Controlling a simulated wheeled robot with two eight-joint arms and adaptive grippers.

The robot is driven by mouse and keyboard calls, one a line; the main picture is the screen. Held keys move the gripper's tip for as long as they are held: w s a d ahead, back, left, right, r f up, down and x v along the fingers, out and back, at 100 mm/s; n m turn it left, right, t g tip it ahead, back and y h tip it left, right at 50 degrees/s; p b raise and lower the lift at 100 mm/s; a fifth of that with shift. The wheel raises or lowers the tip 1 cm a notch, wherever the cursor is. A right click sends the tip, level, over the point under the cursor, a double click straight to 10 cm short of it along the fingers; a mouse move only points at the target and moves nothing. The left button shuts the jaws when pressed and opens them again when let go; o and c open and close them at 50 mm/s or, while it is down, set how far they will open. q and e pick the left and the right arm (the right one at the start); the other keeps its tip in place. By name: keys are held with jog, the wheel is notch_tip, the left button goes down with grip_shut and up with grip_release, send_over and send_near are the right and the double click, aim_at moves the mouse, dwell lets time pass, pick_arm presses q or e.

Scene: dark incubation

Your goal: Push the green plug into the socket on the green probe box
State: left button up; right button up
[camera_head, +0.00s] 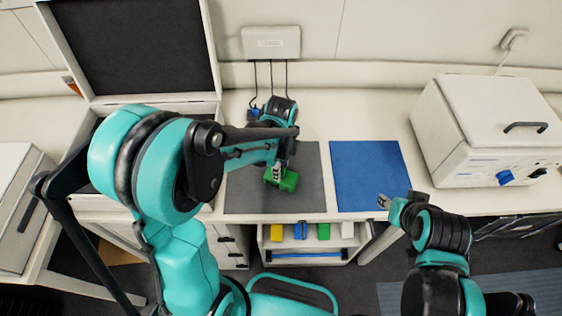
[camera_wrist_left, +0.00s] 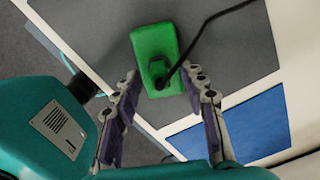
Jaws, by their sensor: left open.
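The green probe box (camera_head: 289,182) sits on the dark grey mat. It also shows in the left wrist view (camera_wrist_left: 150,40). A dark plug-like piece with a black cable (camera_wrist_left: 158,70) is at the near end of the box. I cannot tell whether it is seated in the socket, and no green shows on it. My left gripper (camera_head: 277,174) is right above the box, also in the left wrist view (camera_wrist_left: 163,78). Its fingers are open, one on each side of the plug-like piece, with gaps. My right gripper (camera_head: 387,203) is away at the right; its jaw state is unclear.
A white wall box (camera_head: 270,43) has several cables hanging down, with a blue plug (camera_head: 254,113) at left. A blue mat (camera_head: 369,176) lies bare beside the grey mat (camera_head: 313,195). A white lidded appliance (camera_head: 485,130) stands right. An open shelf below holds several coloured blocks (camera_head: 323,231).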

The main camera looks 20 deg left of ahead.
pick_arm(q)
notch_tip(320, 180, up, 12)
jog(key=shift+f, duration=0.15)
dwell(0.7)
jog(key=s+a+f+n+t+b, duration=0.2)
jog(key=s+f+n+t+b, duration=0.1)
jog(key=n, duration=0.6)
jog(key=s+a+f+n+t+b, duration=0.2)
jog(key=s+f+n+t+b, duration=0.2)
jog(key=s+n, duration=0.3)
jog(key=shift+s+a+n+b, duration=0.15)
jog(key=shift+a+n+b, duration=0.35)
jog(key=shift+n, duration=1.1)
jog(key=shift+d, duration=0.15)
